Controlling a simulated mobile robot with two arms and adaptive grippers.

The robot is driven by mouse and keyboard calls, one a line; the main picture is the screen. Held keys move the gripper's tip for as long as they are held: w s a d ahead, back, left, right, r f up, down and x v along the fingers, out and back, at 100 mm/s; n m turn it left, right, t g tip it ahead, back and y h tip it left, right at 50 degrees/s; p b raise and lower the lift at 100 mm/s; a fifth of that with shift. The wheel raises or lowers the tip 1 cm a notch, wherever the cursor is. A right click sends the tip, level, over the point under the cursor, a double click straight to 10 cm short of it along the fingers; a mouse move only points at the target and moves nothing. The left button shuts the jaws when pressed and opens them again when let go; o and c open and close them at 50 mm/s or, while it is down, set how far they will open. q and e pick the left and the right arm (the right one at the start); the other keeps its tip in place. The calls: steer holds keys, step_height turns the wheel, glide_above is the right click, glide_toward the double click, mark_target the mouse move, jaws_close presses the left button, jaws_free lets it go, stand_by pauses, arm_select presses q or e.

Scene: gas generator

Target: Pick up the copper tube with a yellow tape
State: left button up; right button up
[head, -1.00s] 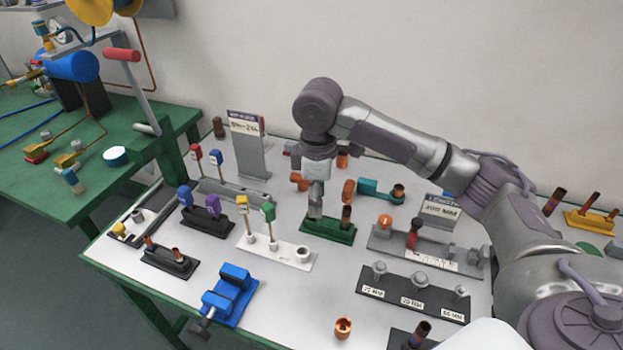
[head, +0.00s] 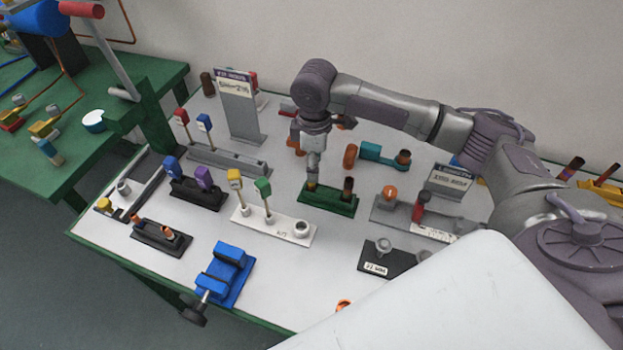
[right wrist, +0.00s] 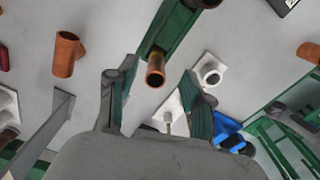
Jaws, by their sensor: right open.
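A green holder (head: 328,200) stands mid-table with upright copper tubes in it. One copper tube (head: 348,188) stands at its right end. Another tube (head: 311,186) is at its left end, mostly hidden under my right gripper (head: 313,170); a small yellowish patch shows there, but I cannot clearly make out tape. In the right wrist view, a copper tube (right wrist: 155,70) in the green holder (right wrist: 172,38) lies between the spread fingers of my right gripper (right wrist: 156,78), apart from both. My left gripper is not in view.
An orange fitting (head: 351,156) and a teal tool (head: 381,157) lie behind the holder. A white stand (head: 285,232) with yellow and green tags is to its left, a grey block (head: 397,216) to its right. A blue vise (head: 225,273) is in front left.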

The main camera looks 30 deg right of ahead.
steer(key=f, duration=0.3)
steer(key=f+p, duration=0.1)
steer(key=f, duration=0.1)
steer(key=shift+w+a, duration=0.1)
steer(key=shift+w, duration=0.25)
jaws_close()
